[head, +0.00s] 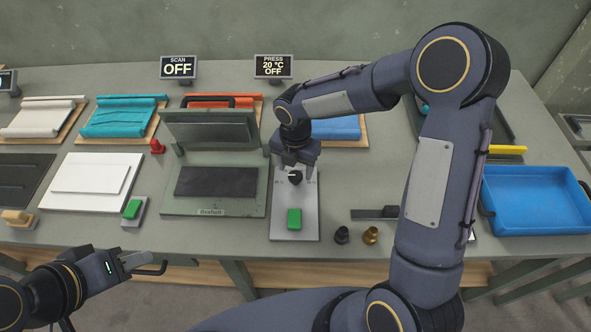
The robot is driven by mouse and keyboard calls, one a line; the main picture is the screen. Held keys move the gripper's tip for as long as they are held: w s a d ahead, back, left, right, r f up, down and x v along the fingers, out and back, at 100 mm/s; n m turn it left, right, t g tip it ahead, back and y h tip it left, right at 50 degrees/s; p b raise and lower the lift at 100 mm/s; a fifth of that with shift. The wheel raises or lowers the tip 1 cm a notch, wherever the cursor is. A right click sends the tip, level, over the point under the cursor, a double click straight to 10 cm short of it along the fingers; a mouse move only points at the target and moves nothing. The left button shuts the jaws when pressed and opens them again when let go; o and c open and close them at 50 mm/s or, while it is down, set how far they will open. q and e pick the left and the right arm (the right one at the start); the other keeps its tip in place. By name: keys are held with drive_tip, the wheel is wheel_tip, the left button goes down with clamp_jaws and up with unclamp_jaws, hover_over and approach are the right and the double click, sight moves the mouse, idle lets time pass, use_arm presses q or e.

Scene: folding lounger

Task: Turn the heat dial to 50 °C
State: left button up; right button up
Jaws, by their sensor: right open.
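The heat dial (295,178) is a small black knob with a pale pointer mark, on a grey control panel (280,227) beside the press. Faint scale marks lie around it, too small to read. The press display (273,67) reads "PRESS 20 °C OFF". My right gripper (294,170) is open and points down at the dial from behind. Its fingers are close to the knob, and I cannot tell whether they touch it. My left gripper (150,268) is over the front left table edge, away from the dial, and its jaw opening is unclear.
A green button (294,219) sits on the panel in front of the dial. The press (213,185) stands open to the left. Dark and brass knobs (370,235) and a blue tray (537,200) are to the right. A scan display (178,68) reads "OFF".

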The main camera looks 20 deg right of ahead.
sight(295, 179)
drive_tip(key=shift+f, duration=1.2)
drive_tip(key=c, duration=1)
